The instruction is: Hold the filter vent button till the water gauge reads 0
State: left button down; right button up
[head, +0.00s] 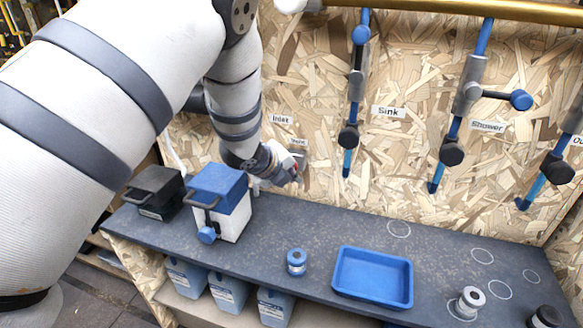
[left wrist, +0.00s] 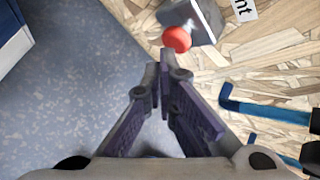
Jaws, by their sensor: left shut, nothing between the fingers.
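My left gripper (head: 296,168) is shut and empty, low in front of the wood-chip wall, above the back of the dark counter. In the left wrist view its closed fingertips (left wrist: 158,74) point at a round red button (left wrist: 177,39) on a grey metal housing (left wrist: 200,16). A small gap shows between tips and button; I cannot tell the depth. A partly cut-off label ending in "nt" (left wrist: 244,8) is beside the housing. In the head view the gripper hides most of the button area. I cannot make out a water gauge. My right gripper is not in view.
A blue-and-white box (head: 238,221) and a black box (head: 153,194) stand on the counter (head: 262,222) near my left arm. A blue tray (head: 341,288) and a small blue-and-white cylinder (head: 297,262) lie farther right. Blue pipes with valves (head: 348,137) hang on the wall.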

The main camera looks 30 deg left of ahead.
pick_arm(q)
jog(key=shift+w+a, duration=0.1)
jog(key=shift+w, duration=0.4)
dwell(1.7)
jog(key=shift+s, duration=0.1)
dwell(3.3)
jog(key=shift+s+d+p, duration=0.2)
jog(key=shift+s+p, duration=0.15)
jog(key=shift+s, duration=0.5)
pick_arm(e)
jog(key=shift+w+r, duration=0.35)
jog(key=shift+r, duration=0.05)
pick_arm(q)
jog(key=s+p, duration=0.1)
jog(key=s, duration=0.1)
jog(key=s+d, duration=0.1)
jog(key=s, duration=0.1)
jog(key=shift+s+d+p, duration=0.1)
jog(key=shift+s+p, duration=0.3)
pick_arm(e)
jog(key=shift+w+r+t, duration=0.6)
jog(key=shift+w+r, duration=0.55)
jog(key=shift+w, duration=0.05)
